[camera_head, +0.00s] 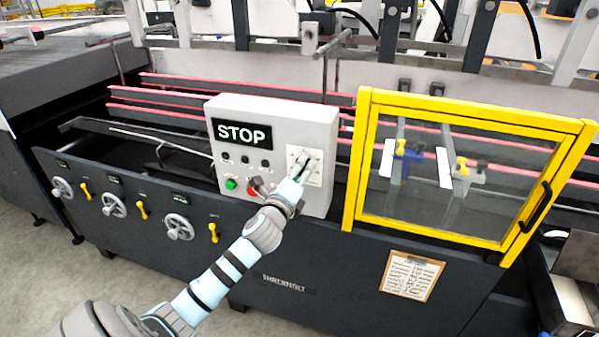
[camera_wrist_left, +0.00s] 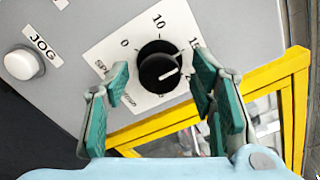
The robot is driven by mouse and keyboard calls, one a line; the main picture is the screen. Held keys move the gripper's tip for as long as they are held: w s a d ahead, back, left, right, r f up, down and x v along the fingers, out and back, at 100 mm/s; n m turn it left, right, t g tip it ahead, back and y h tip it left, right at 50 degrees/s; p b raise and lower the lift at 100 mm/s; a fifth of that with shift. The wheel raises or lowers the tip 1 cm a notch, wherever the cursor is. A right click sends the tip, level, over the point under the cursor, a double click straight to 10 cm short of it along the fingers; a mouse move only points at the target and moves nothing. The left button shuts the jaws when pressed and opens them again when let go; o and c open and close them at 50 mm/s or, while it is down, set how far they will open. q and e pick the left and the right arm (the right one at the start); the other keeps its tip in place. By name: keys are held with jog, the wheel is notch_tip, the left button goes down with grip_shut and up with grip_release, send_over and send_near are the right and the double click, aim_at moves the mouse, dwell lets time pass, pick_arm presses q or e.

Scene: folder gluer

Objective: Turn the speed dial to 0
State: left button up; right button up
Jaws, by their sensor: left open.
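The speed dial (camera_wrist_left: 158,66) is a round black knob with a white pointer line, on a white scale plate (camera_wrist_left: 118,40). In the wrist view I read 0, 10 and 15 on the plate. The pointer aims to the right, roughly below the 15; the mark there is hidden by a finger. My left gripper (camera_wrist_left: 160,78) is open, with one green-padded finger on each side of the knob; I cannot tell whether they touch it. In the head view the left gripper (camera_head: 303,168) is at the plate and largely covers the dial. My right gripper is not in view.
The grey control box (camera_head: 322,125) carries a STOP display (camera_head: 241,132), a green button (camera_head: 231,184) and a red button (camera_head: 252,190). A white JOG button (camera_wrist_left: 24,63) sits left of the dial. A yellow-framed guard (camera_head: 352,165) stands close on the right.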

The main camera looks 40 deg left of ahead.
pick_arm(q)
jog(key=shift+c, duration=0.2)
jog(key=c, duration=1.1)
jog(key=shift+n, duration=0.3)
jog(key=shift+n+b, duration=1.85)
jog(key=shift+n, duration=9.85)
